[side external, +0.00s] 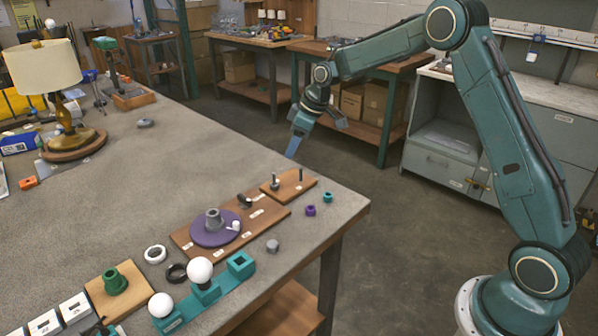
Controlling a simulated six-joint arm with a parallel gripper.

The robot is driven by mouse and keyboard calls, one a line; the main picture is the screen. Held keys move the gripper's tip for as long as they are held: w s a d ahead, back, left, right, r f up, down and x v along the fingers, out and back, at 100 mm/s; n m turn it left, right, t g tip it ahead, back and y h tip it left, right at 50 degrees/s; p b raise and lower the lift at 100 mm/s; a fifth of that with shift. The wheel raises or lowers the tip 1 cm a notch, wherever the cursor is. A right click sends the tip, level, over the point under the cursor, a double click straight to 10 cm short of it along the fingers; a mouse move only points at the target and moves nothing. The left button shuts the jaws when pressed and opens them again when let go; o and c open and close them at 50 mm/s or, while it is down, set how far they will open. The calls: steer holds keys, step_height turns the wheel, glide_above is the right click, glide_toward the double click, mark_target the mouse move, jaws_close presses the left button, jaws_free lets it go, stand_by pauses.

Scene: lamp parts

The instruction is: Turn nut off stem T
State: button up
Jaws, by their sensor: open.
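A small wooden board (290,186) near the far right table edge carries two upright dark stems. The left stem (275,182) has a thicker grey piece around its lower part, perhaps a nut. The right stem (300,175) looks bare. Labels are too small to read, so I cannot tell which is stem T. A purple nut (310,210) and a teal nut (327,197) lie loose on the table to the right of the board. My gripper (291,156) is open, pointing down above and beyond the board, apart from the stems; nothing shows between its fingers.
A longer wooden board (270,213) with a purple disc (214,228) lies to the left. A teal holder (240,266) with white bulbs, dark and white rings, and a grey piece (272,246) are nearer. A lamp (62,110) stands far left. The table's middle is clear.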

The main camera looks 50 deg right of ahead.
mark_target(276, 182)
steer(key=shift+x, duration=6.75)
steer(key=shift+s, duration=0.1)
steer(key=shift+c, duration=0.4)
jaws_close()
steer(key=n, duration=0.2)
steer(key=n+g+y, duration=0.1)
steer(key=shift+w+d+n, duration=0.15)
steer(key=shift+w+n, duration=0.05)
steer(key=shift+n, duration=0.2)
steer(key=n+g, duration=0.1)
steer(key=n, duration=0.2)
steer(key=shift+y, duration=0.4)
steer(key=shift+w+n, duration=0.1)
steer(key=shift+n, duration=0.2)
steer(key=shift+w+n+g+y, duration=0.1)
steer(key=shift+n+g+y, duration=0.2)
steer(key=shift+n+g, duration=0.55)
steer(key=shift+n+t, duration=0.25)
steer(key=shift+n, duration=0.1)
